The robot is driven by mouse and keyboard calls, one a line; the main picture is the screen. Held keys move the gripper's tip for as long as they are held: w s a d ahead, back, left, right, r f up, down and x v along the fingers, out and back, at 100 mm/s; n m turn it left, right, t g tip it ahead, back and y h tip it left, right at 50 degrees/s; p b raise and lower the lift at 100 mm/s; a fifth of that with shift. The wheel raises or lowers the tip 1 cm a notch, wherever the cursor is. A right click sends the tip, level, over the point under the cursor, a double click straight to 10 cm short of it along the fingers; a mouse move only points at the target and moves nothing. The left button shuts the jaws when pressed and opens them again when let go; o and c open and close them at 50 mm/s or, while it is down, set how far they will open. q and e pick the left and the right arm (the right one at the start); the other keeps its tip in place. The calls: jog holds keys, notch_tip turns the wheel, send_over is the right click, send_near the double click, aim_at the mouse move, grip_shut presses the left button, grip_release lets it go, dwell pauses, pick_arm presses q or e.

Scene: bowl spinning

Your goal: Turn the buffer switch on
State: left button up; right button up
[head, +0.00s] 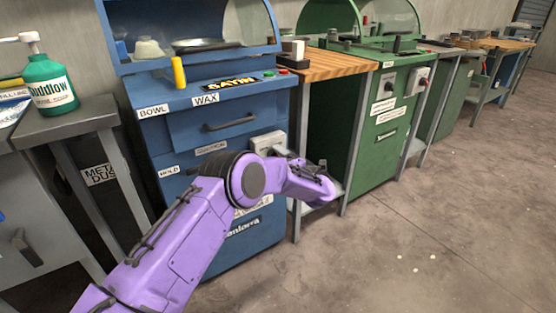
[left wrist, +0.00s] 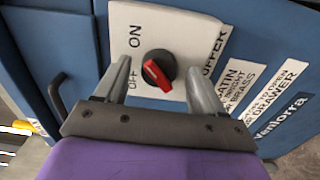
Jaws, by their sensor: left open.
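The buffer switch is a red rotary knob (left wrist: 160,70) on a dark round base. It sits on a white plate (left wrist: 185,25) marked ON and OFF, on the front of the blue buffer cabinet (head: 225,135). In the left wrist view my left gripper (left wrist: 158,72) is open, with one grey finger on each side of the knob and a gap on both sides. The red handle lies diagonally in the picture. My right gripper is not in view.
A drawer handle (head: 230,122) sticks out of the cabinet. A yellow cylinder (head: 179,73) stands on top. A grey table with a green bottle (head: 50,86) is at left. A wood-topped bench (head: 330,65) and a green machine (head: 385,115) are at right. The floor (head: 430,220) at right is clear.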

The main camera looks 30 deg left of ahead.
pick_arm(q)
jog(key=p+v, duration=0.1)
jog(key=v, duration=0.9)
jog(key=shift+p, duration=0.3)
jog(key=shift+w, duration=0.1)
